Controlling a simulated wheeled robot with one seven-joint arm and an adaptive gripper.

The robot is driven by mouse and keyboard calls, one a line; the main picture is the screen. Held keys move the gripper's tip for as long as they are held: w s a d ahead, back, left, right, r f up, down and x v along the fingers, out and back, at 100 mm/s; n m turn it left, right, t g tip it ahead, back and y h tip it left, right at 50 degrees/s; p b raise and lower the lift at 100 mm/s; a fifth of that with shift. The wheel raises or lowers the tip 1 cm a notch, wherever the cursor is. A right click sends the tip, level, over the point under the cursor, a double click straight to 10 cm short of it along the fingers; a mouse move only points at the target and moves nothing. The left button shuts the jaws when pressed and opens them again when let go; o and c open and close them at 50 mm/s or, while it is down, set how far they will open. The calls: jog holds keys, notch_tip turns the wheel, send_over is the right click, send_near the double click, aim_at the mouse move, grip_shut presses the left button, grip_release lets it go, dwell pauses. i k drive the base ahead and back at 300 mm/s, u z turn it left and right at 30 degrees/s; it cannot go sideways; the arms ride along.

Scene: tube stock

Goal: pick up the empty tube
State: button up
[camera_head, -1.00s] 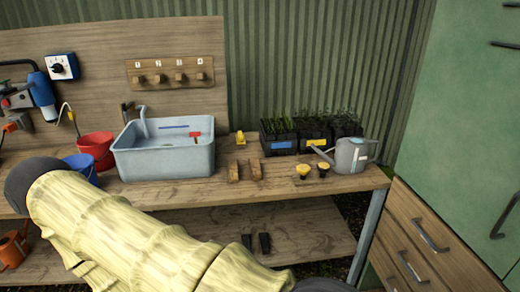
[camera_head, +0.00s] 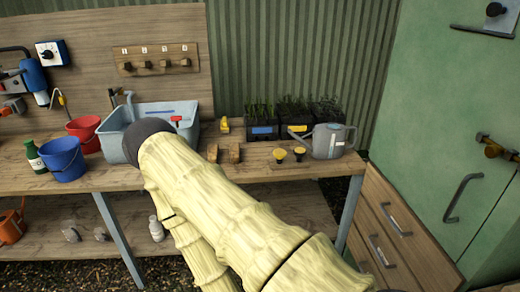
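My arm in its pale yellow sleeve crosses the picture from the lower right up to a dark rounded part in front of the sink. My gripper is not in view. I cannot make out an empty tube for certain. Black racks of green seedlings (camera_head: 264,131) stand at the back of the bench, with blue and yellow labels on their fronts. The two small dark upright pieces seen earlier on the lower shelf (camera_head: 300,212) do not show now; my arm covers part of that shelf.
The wooden bench (camera_head: 345,166) holds a grey watering can (camera_head: 327,141), two yellow-topped pieces, wooden blocks, a sink (camera_head: 176,108), a red bucket (camera_head: 84,131), a blue bucket (camera_head: 64,160) and a green bottle (camera_head: 35,157). Drawers (camera_head: 385,235) and a green cabinet (camera_head: 450,130) close the right side.

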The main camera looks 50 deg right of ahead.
aim_at(213, 151)
jog(key=z, duration=0.8)
jog(key=i, duration=0.25)
